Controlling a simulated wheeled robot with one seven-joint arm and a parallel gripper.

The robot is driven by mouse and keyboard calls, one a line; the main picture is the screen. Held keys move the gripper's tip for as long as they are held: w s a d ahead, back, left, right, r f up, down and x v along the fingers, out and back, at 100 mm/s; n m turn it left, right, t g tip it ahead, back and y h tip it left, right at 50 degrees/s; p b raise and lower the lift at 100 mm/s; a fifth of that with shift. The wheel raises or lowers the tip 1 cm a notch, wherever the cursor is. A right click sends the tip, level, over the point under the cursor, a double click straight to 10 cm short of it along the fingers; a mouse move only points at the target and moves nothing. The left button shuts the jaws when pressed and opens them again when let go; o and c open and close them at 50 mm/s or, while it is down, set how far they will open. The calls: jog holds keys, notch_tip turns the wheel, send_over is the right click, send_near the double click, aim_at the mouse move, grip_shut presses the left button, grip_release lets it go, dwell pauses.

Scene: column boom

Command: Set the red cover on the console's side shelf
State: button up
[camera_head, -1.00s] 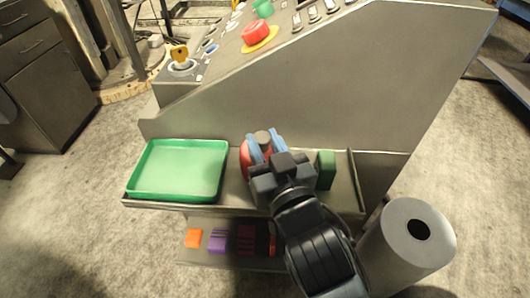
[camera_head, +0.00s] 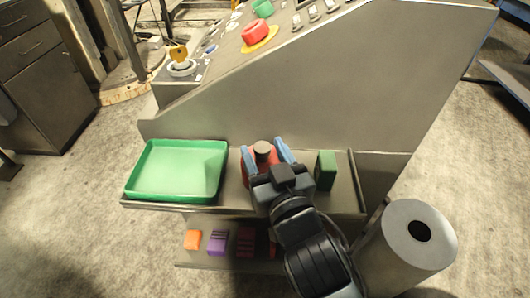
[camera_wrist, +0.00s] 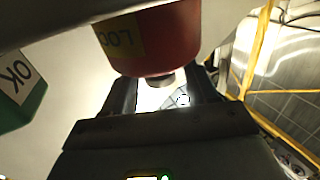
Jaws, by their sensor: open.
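The red cover (camera_head: 265,161) with its grey knob (camera_head: 262,148) appears to stand on the console's side shelf (camera_head: 340,196), between a green tray and a green block. My arm partly hides it, and its base contact is not clear. My gripper (camera_head: 266,149) is open, with its blue fingers spread on either side of the knob. In the wrist view the red cover (camera_wrist: 165,45) shows a yellow label, and its knob (camera_wrist: 160,80) sits between the parted fingers with gaps beside it.
The green tray (camera_head: 130,186) fills the shelf's left end. The green block (camera_head: 325,170) stands close right of my gripper; its "OK" label shows in the wrist view. A lower shelf holds orange (camera_head: 193,239) and purple (camera_head: 217,242) blocks. A grey cylinder (camera_head: 410,250) stands at right.

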jog(key=shift+r, duration=0.1)
jog(key=shift+s, duration=0.15)
jog(key=b+v, duration=0.1)
jog(key=v, duration=1)
jog(key=shift+s, duration=0.35)
jog(key=shift+d, duration=0.15)
jog(key=s+d+f+m+g+h, duration=0.1)
jog(key=s+d+f+m+h, duration=0.3)
jog(key=s+d, duration=0.75)
jog(key=s+d+h, duration=0.1)
jog(key=s+d, duration=0.2)
jog(key=s, duration=0.4)
jog(key=s+d+r+g+h, duration=0.1)
jog(key=s+d, duration=0.2)
jog(key=s, duration=0.4)
jog(key=shift+s+d, duration=0.3)
